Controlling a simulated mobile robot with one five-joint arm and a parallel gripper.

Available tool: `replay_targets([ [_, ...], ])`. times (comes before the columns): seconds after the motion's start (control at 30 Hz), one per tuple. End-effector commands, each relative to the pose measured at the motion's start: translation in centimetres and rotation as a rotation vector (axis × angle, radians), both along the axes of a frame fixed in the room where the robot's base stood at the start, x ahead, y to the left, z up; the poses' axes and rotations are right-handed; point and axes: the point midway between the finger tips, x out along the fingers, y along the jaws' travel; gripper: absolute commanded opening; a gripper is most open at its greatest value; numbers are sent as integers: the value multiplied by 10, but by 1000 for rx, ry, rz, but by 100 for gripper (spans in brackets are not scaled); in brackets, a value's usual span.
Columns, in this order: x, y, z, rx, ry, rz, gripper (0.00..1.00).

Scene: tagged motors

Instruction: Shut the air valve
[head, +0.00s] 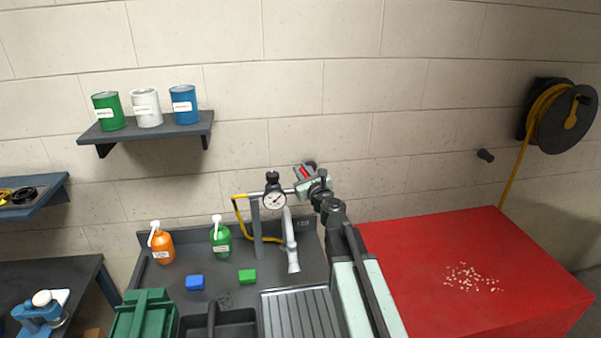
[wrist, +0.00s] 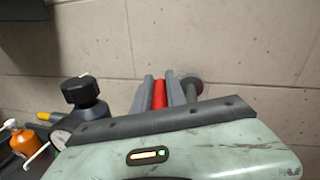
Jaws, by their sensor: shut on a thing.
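The air valve's red lever (head: 305,171) is at the wall end of the air line, to the right of the pressure gauge (head: 274,199). My gripper (head: 307,170) is at the lever. In the wrist view, the red lever (wrist: 159,96) lies between the two grey fingers of my gripper (wrist: 160,90), which is shut on it. The valve body is mostly hidden behind my gripper and wrist. A black regulator knob (wrist: 79,90) stands to the left in the wrist view.
A bench below holds an orange bottle (head: 161,246), a green bottle (head: 221,240), a blue block (head: 195,283) and a green block (head: 247,277). A yellow hose (head: 240,219) hangs left of the gauge. A red cabinet (head: 430,255) is at right. The wall is close behind.

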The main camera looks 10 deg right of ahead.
Motion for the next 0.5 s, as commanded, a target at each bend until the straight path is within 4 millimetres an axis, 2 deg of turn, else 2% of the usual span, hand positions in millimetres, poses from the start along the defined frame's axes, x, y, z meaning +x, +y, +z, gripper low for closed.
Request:
replay_targets([
  [0.23, 1, -2, 0, -1, 0, -128, 0],
  [0.5, 2, -5, 0, -1, 0, -191, 0],
])
